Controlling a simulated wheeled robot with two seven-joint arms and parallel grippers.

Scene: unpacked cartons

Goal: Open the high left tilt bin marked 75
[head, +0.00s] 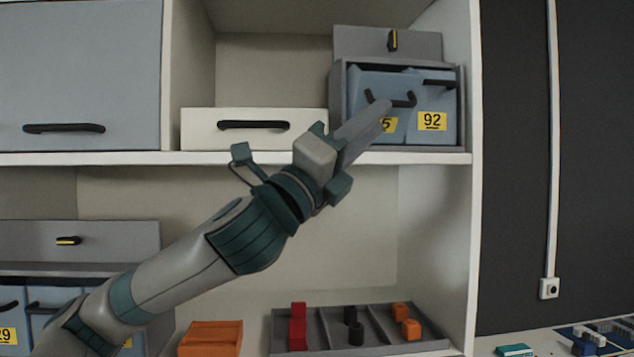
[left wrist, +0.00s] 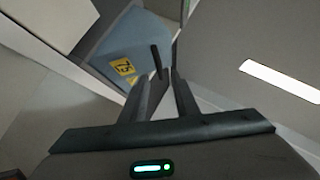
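The high left tilt bin (head: 359,92) is blue-grey, with a dark bar handle (head: 402,101). Its yellow label is partly covered by my gripper in the head view; the left wrist view shows the label 75 (left wrist: 123,67). The bin front leans outward at the top, and its handle sits lower than that of the neighbouring bin 92 (head: 432,138). My left gripper (head: 384,106) reaches up to the handle. In the left wrist view its fingers (left wrist: 164,82) are close together with the handle (left wrist: 156,58) at their tips, and they appear shut on it. My right gripper is not in view.
A white drawer (head: 254,140) stands left of the bin unit, on the same shelf (head: 420,158). The shelf's right upright (head: 474,220) is close by. Below are a grey tray (head: 317,330) with red, black and orange pieces and an orange box (head: 210,338).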

